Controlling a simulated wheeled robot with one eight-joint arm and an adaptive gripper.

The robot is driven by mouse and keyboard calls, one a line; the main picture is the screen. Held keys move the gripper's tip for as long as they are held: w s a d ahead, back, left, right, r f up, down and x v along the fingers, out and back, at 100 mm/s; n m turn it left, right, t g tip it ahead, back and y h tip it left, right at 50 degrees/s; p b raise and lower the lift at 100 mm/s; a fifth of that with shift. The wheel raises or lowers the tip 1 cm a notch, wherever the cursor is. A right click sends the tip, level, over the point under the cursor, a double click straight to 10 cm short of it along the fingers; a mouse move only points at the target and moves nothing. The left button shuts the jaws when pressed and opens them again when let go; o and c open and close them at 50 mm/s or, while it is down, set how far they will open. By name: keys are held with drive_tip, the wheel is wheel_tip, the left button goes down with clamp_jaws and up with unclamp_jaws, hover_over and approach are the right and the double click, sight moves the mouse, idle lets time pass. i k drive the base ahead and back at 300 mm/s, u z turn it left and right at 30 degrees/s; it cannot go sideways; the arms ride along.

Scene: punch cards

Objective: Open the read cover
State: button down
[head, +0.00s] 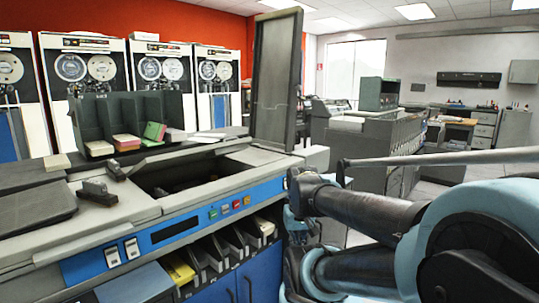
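A tall grey panel (276,82) stands upright at the back right of the card machine (190,222), and it looks like a raised cover. Below and left of it, a dark recess (190,177) in the machine's top lies open to view. The frame does not show for sure whether this panel is the read cover. My arm fills the lower right, with its nearest visible links beside the machine's right end. I cannot make out my gripper or its fingers.
A dark card rack (130,122) with pink and green card stacks (154,131) stands behind the recess. Buttons (228,208) line the blue front strip, above slots of cards. Tape cabinets (85,85) line the back wall. Another grey machine (372,140) stands behind my arm.

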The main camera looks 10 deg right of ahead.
sight(150, 164)
drive_tip(key=z, duration=0.55)
drive_tip(key=k, duration=1.35)
drive_tip(key=u, duration=0.7)
drive_tip(key=i, duration=1)
